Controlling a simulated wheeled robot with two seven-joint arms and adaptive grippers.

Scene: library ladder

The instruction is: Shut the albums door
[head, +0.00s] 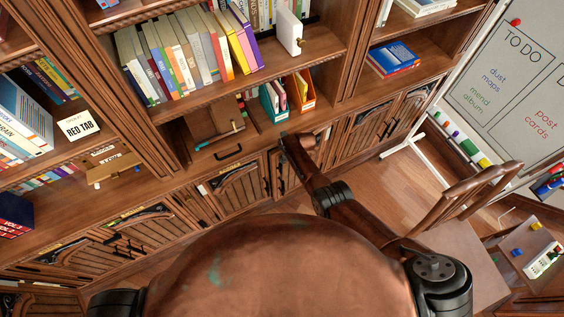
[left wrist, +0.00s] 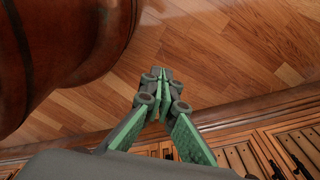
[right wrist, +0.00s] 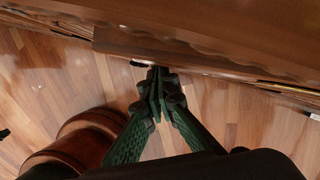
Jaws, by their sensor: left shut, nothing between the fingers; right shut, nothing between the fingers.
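Several carved wooden cabinet doors line the bottom of the bookcase in the head view: a left pair (head: 65,252), middle doors (head: 238,190) and a right pair (head: 368,125). Their labels are too small to read, so I cannot tell which is the albums door or how far it stands open. My right gripper (right wrist: 158,75) is shut and empty, near a wooden edge in the right wrist view. In the head view my right arm reaches to the middle doors and hides part of them. My left gripper (left wrist: 160,75) is shut and empty above the floor, apart from the doors.
Books (head: 185,50) and magazine holders (head: 302,92) stand on the shelves above. A whiteboard (head: 520,70) and a wooden chair (head: 465,200) stand at the right. Bare floor (head: 395,185) lies between.

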